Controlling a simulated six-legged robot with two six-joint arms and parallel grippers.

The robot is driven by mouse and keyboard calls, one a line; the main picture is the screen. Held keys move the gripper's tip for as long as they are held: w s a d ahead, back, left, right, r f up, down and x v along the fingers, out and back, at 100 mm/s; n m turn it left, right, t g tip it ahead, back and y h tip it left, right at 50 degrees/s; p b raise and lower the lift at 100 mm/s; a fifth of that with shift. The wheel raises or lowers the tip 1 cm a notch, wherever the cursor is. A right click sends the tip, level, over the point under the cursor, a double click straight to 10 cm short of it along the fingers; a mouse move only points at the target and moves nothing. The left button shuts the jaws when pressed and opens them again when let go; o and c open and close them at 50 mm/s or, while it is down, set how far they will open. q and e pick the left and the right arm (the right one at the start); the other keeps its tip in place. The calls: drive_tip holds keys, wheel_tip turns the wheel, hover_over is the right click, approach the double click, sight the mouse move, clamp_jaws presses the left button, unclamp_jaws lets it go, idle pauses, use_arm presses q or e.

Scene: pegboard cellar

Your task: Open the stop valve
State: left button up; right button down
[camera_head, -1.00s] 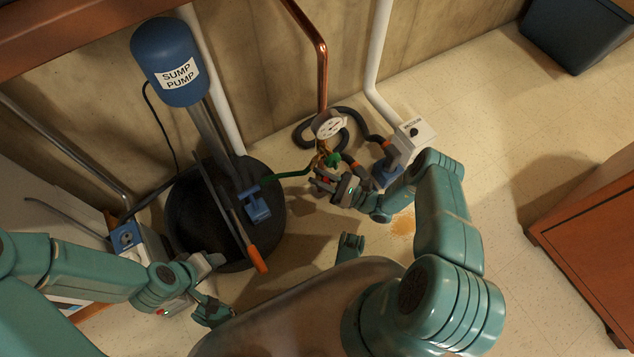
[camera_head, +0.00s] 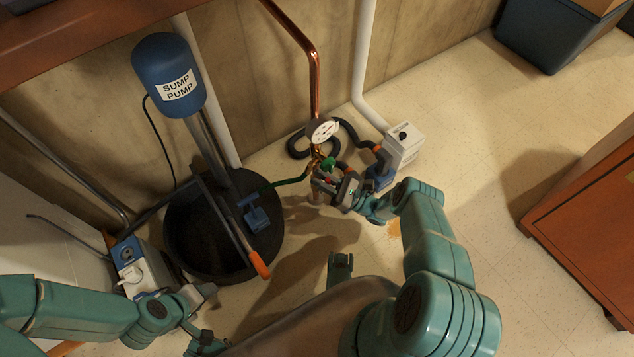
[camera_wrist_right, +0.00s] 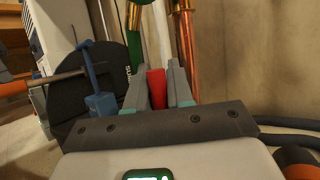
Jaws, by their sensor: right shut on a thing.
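The valve fittings sit low on the copper pipe, under a round white gauge (camera_head: 323,130), with a green part (camera_head: 329,163) beside them in the head view. My right gripper (camera_head: 319,180) is at these fittings. In the right wrist view, the right gripper's two grey fingers are closed on a red handle (camera_wrist_right: 157,90), the stop valve's by its place, in front of the copper pipe (camera_wrist_right: 187,55). The gripper hides much of the valve, so how far it is turned cannot be told. My left gripper (camera_head: 204,296) is low at the left, away from the valve; its jaws are unclear.
A blue sump pump (camera_head: 167,75) stands in a black pit (camera_head: 185,240) left of the valve. An orange-ended bar (camera_head: 258,263) lies across the pit. A white box (camera_head: 403,147) and black hoses are right of the valve. A wooden cabinet (camera_head: 585,215) stands at the right, with free floor between.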

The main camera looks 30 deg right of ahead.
use_arm(q)
drive_tip(key=shift+w+a, duration=0.15)
drive_tip(key=shift+a, duration=0.35)
use_arm(e)
drive_tip(key=shift+r, duration=0.1)
drive_tip(key=shift+d, duration=0.1)
drive_tip(key=c, duration=1.1)
unclamp_jaws()
drive_tip(key=shift+d, duration=0.1)
use_arm(q)
drive_tip(key=shift+d, duration=0.15)
drive_tip(key=shift+d, duration=0.15)
